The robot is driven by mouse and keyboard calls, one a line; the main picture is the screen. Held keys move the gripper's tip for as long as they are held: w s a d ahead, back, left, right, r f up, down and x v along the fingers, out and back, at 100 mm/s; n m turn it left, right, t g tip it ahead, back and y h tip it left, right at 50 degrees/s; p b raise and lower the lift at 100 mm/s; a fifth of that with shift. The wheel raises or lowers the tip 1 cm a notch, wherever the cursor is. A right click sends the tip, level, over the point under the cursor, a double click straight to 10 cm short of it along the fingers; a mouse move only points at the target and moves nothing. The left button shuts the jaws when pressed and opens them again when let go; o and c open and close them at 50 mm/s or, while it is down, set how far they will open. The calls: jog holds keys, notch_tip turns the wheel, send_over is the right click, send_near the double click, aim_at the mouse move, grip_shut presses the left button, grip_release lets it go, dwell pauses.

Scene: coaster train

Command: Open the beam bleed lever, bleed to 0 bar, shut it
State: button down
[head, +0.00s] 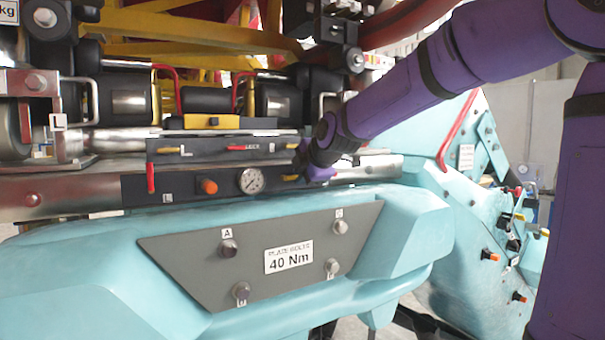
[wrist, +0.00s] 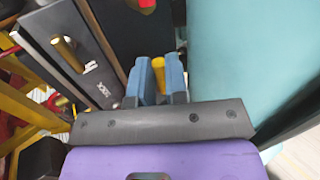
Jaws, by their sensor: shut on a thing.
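The dark beam panel (head: 215,190) carries a round pressure gauge (head: 250,181) with a white face; its needle is too small to read. My gripper (head: 304,173) is at the panel just right of the gauge. In the wrist view its blue fingers (wrist: 160,82) are shut on a yellow lever handle (wrist: 158,72), which stands between them. In the head view a yellow part of a lever (head: 290,178) shows beside my gripper, and the rest is hidden behind it. I cannot read a label that names it.
An orange knob (head: 208,186) and a red lever (head: 150,178) sit left of the gauge. Below, a grey plate (head: 190,260) with bolts is fixed to the turquoise body (head: 90,265). That body runs close alongside my gripper.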

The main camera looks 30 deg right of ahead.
jog(key=shift+f, duration=0.1)
dwell(0.5)
jog(key=c, duration=1.4)
grip_release()
jog(key=v, duration=1.1)
jog(key=shift+d, duration=0.1)
jog(key=s+a+f+m+g, duration=0.3)
jog(key=s+f+m, duration=0.5)
jog(key=s, duration=0.4)
jog(key=s+a+f+m+g, duration=0.2)
jog(key=s+f+m+g, duration=0.1)
jog(key=s+f+m, duration=0.4)
jog(key=s+m, duration=0.3)
jog(key=s, duration=0.3)
jog(key=shift+a+f+m, duration=0.3)
jog(key=shift+a+f, duration=0.05)
jog(key=shift+a, duration=0.05)
